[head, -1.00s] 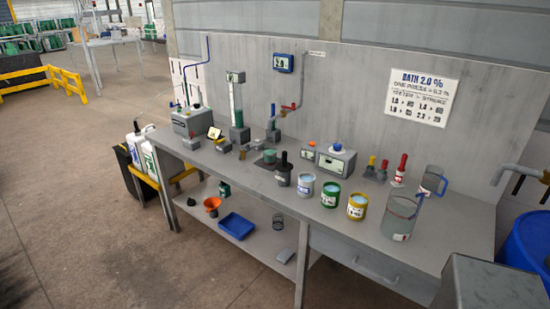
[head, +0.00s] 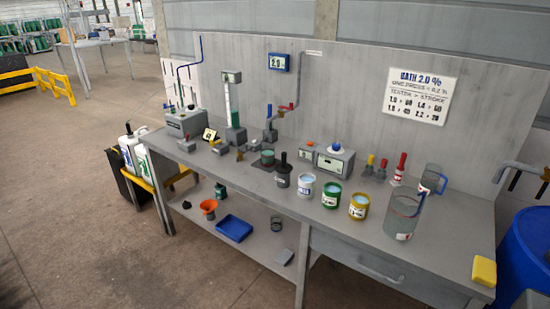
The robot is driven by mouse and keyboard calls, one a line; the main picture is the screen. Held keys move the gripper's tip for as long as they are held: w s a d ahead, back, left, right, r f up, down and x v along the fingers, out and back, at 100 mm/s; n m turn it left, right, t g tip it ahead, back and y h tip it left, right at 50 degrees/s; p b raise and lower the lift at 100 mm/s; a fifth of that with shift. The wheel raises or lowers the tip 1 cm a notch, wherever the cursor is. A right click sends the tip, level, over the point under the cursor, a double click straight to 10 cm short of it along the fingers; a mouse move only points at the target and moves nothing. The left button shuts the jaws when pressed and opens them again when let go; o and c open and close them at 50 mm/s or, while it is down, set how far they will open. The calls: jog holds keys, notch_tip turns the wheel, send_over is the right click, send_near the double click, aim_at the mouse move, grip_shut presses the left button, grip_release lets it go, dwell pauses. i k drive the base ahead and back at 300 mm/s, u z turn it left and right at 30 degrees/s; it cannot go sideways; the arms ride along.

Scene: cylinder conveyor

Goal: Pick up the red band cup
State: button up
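Three small cups stand in a row on the bench: a white cup with a blue label (head: 305,188), a green cup (head: 331,196) and a yellow cup (head: 358,208). I cannot make out a red band on any of these three. To their right stands a larger clear jug (head: 401,222) with a reddish line near its rim and a blue handle. A second clear vessel (head: 433,182) is behind it, partly hidden by the jug's handle. My gripper is not in view.
A blue drum (head: 527,255) stands at right. The bench front is mostly clear.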

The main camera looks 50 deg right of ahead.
aim_at(268, 155)
jog(key=u, duration=0.05)
jog(key=i, duration=1)
jog(key=z, duration=0.05)
